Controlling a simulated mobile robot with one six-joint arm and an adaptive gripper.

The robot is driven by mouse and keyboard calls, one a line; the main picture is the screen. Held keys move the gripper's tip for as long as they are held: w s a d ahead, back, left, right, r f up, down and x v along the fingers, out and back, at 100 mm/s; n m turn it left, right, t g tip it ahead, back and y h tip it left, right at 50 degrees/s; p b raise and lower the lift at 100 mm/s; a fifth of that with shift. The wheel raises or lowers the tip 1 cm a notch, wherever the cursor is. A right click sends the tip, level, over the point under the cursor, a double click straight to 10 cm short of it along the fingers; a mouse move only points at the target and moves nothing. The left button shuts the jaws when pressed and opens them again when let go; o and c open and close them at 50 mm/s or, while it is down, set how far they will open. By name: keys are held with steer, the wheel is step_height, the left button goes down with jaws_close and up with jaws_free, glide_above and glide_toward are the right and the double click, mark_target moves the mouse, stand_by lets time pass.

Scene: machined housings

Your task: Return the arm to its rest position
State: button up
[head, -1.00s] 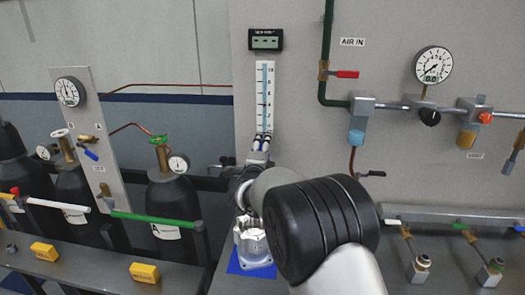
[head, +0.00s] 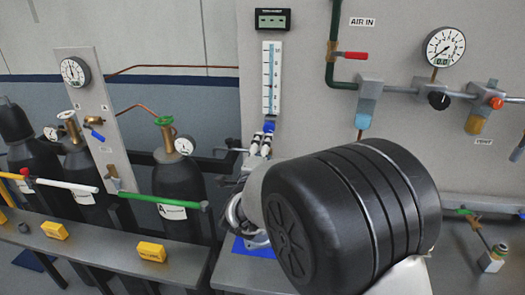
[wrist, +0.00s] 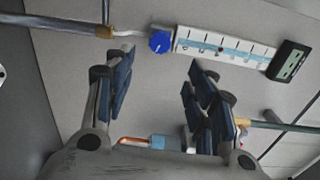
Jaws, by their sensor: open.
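My gripper (wrist: 160,95) is open and empty in the wrist view, its two dark-padded fingers well apart. Beyond them are the panel, a blue knob (wrist: 160,42) and a white scale strip (wrist: 222,46). In the head view my arm's large black joint fills the lower right middle and covers most of the gripper. The metal housing is hidden behind my arm now; part of the blue mat (head: 258,248) under it shows.
Gas cylinders (head: 180,185) stand at the left behind a rail with yellow blocks (head: 150,252). The panel carries a flowmeter (head: 271,80), a pressure gauge (head: 444,47), a red-handled valve (head: 355,55) and piping. Open air lies in front of the panel's upper part.

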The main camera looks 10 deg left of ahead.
steer(key=s+d+r+n+g+y, duration=0.4)
steer(key=s+d+n+g, duration=0.1)
steer(key=s+d+n, duration=0.4)
steer(key=s+d+f+n+g+h, duration=0.1)
steer(key=s+d+f+n+g, duration=0.1)
steer(key=s, duration=0.8)
steer(key=s+d+f+n+g+h, duration=0.1)
steer(key=s+d+f+n+g, duration=0.2)
steer(key=s+d, duration=0.4)
steer(key=s+d+f+n+g+h, duration=0.1)
steer(key=s+d+f+n+g, duration=0.2)
steer(key=s, duration=1.2)
steer(key=shift+d+n, duration=0.95)
steer(key=shift+n, duration=0.05)
steer(key=shift+f, duration=0.1)
steer(key=shift+c, duration=0.5)
